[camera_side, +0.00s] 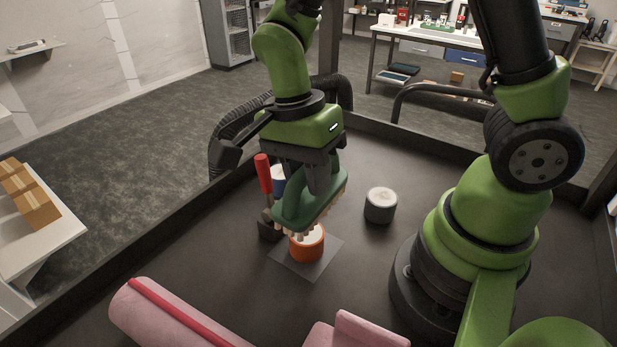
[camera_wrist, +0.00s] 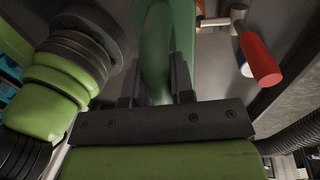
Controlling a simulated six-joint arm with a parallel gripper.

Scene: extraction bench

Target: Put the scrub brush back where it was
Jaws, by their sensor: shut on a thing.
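The scrub brush (camera_side: 296,205) is green with pale bristles along its underside. My gripper (camera_side: 322,180) is shut on its handle and holds it above the orange cup (camera_side: 309,246). The bristles hang at or just over the cup's rim; I cannot tell whether they touch. In the wrist view the green brush (camera_wrist: 165,45) stands between my gripper's fingers (camera_wrist: 160,92). The orange cup has a pale inside and stands on a grey square mat (camera_side: 287,267).
A red-handled tool (camera_side: 263,174) stands upright in a dark block (camera_side: 268,228) left of the brush. A blue and white container (camera_side: 278,177) is behind it. A grey lidded pot (camera_side: 380,206) stands to the right. Pink padded pieces (camera_side: 165,318) lie in front.

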